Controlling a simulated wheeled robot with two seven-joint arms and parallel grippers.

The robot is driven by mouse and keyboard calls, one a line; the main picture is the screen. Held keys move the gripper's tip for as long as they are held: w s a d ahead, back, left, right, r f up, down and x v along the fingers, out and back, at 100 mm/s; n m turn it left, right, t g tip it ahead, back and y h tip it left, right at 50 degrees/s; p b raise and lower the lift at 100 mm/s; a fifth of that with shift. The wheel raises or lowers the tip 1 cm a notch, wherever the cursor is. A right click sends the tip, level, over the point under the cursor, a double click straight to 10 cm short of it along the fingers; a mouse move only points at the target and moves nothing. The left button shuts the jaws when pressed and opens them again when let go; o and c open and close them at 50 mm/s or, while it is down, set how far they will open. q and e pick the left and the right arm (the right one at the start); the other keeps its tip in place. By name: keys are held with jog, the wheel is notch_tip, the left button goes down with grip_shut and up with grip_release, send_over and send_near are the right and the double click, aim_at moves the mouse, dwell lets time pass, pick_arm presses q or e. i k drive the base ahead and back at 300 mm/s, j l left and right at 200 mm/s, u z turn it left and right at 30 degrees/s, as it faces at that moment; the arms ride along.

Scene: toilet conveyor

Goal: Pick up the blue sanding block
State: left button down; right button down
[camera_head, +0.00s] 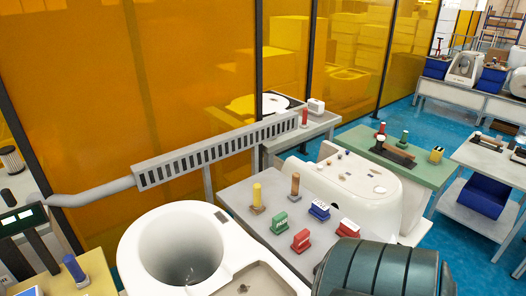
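The blue sanding block (319,211) is a small blue block with white marks. It sits on the grey table (240,198) in the middle of the head view. A green block (279,222) is to its left and a red block (301,240) is nearer the front. Another red block (348,228) is to its right. Nothing is touching the blue block. Neither of my grippers shows in this view.
A yellow-topped stamp-like tool (257,197) and a brown-topped one (295,186) stand behind the blocks. A white toilet bowl (140,240) is at front left. A white ceramic piece (325,180) lies behind the table. A dark banded form covers the lower right.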

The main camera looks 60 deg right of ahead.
aim_at(320, 210)
jog(key=z, duration=0.45)
jog(key=l+z, duration=0.15)
jog(key=z, duration=0.25)
jog(key=l+z, duration=0.1)
jog(key=z, duration=0.35)
jog(key=l+z, duration=0.1)
jog(key=z, duration=0.3)
jog(key=l+z, duration=0.1)
jog(key=z, duration=0.35)
jog(key=k, duration=0.05)
